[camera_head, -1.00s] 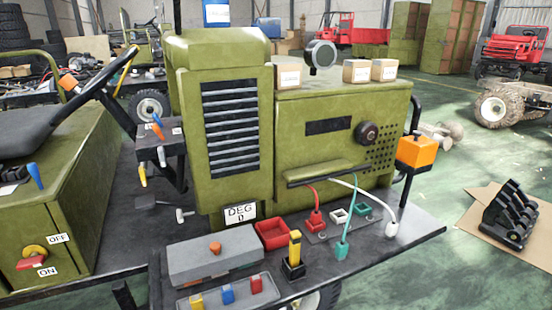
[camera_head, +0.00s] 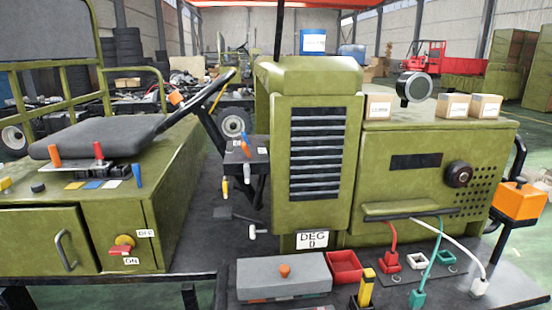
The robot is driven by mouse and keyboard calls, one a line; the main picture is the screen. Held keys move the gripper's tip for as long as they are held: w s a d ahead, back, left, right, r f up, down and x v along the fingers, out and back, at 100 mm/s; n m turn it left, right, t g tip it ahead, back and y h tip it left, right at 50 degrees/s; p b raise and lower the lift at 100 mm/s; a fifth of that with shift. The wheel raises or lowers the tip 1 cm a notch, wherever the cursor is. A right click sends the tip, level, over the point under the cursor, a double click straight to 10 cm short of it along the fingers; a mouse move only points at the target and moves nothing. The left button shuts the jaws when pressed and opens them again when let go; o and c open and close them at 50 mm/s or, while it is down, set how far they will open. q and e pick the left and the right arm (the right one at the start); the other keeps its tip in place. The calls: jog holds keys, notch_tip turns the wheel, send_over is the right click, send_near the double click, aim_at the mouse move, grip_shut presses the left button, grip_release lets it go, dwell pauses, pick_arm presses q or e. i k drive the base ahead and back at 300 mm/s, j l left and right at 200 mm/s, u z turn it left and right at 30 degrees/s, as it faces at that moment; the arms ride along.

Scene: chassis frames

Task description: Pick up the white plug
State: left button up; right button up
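The white plug (camera_head: 479,287) stands at the lower right of the head view, on the dark deck of the green vehicle. A white cable (camera_head: 450,240) runs from it up to the vehicle's green body. A white socket (camera_head: 417,261) lies to its left, on the plate in front of the body. The red plug (camera_head: 390,262) is at the red socket, and the green plug (camera_head: 418,299) stands on the deck left of the white plug. Neither of my grippers is in view.
An orange box (camera_head: 519,200) on a black post stands right of the white plug. A red tray (camera_head: 345,266), a grey toolbox (camera_head: 284,277) and a yellow-handled item (camera_head: 366,289) lie to the left. Three cardboard boxes (camera_head: 453,105) sit on top of the body.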

aim_at(480, 285)
jog(key=z, duration=1.4)
